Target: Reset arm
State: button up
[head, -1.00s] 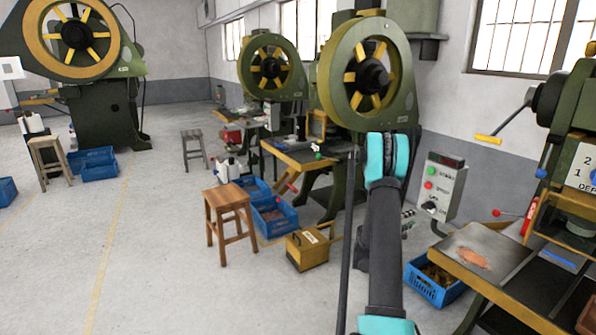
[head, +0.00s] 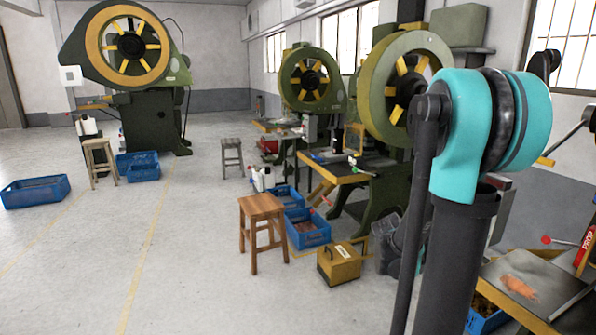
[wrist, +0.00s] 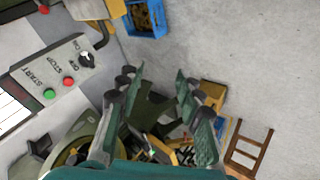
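My gripper (wrist: 160,78) shows in the wrist view with its two green-padded fingers spread apart. Nothing is between them; the floor and a machine show beyond. In the head view my own dark arm link with a teal joint rises large at the right and hides part of the presses behind it. The gripper itself cannot be made out clearly there. A small copper-coloured heap (head: 518,287) lies on the metal worktable (head: 538,265) at the lower right, apart from the gripper.
Green presses (head: 130,45) stand along the room. A wooden stool (head: 262,210), blue crates (head: 308,232) and a yellow box (head: 339,262) stand on the floor. A control box (wrist: 60,75) with buttons is left in the wrist view.

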jog(key=s+a+f+y, duration=0.2)
jog(key=s+a+y, duration=0.1)
jog(key=s+a, duration=0.5)
jog(key=s+a+f+g+y, duration=0.1)
jog(key=s+a+y, duration=0.3)
jog(key=s+a, duration=0.5)
jog(key=shift+s+a+f, duration=0.25)
jog(key=shift+a+f, duration=0.15)
jog(key=shift+a, duration=0.05)
